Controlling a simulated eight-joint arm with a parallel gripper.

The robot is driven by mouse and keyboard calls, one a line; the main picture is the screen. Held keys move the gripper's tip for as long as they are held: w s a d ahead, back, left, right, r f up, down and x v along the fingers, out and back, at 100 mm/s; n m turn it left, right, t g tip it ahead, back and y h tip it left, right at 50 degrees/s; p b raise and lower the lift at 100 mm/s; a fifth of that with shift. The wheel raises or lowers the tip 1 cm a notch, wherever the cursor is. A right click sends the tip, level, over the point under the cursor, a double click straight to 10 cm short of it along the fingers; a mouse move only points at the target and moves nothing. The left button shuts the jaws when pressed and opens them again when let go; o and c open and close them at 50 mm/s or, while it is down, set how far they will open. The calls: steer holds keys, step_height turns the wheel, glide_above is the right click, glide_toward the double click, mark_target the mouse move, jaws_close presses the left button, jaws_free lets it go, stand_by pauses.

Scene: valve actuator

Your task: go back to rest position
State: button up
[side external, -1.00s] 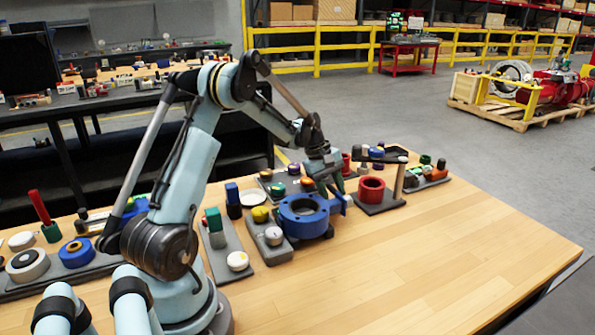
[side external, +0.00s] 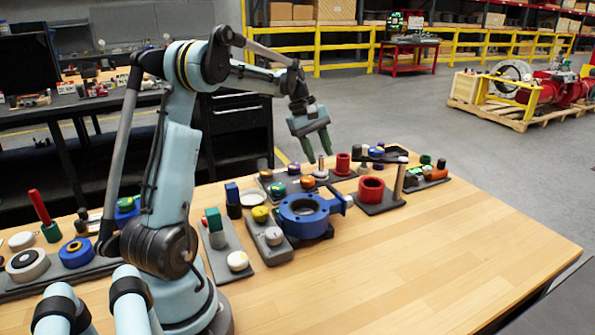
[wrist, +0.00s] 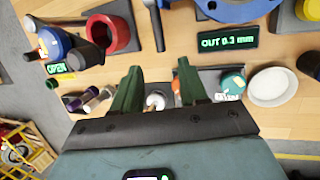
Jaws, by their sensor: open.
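My gripper (side external: 318,145) hangs in the air above the far side of the bench, its fingers pointing down. In the wrist view its two green fingers (wrist: 160,85) are apart with nothing held between them. The blue ring-shaped valve body (side external: 305,210) with a blue lever stands on the bench below and nearer the camera, clear of my gripper. Part of a blue body (wrist: 235,8) shows at the top edge of the wrist view.
A red ring (side external: 371,189) sits on a dark plate to the valve's right. Several coloured knobs and buttons stand around. A display (wrist: 229,41) reads "OUT 0.3 mm". The wooden bench (side external: 440,260) is bare at the front right. A yellow railing (side external: 345,48) stands behind.

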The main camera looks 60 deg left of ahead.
steer(key=s+d+m+t+y, duration=0.1)
steer(key=s+d+m, duration=0.4)
steer(key=d, duration=0.8)
steer(key=s+d+m+t+y, duration=0.2)
steer(key=s+d+m, duration=0.3)
steer(key=d+m, duration=0.7)
steer(key=shift+s+d+r+m+t, duration=0.2)
steer(key=shift+d+r+m+t, duration=0.1)
steer(key=shift+d+t, duration=0.4)
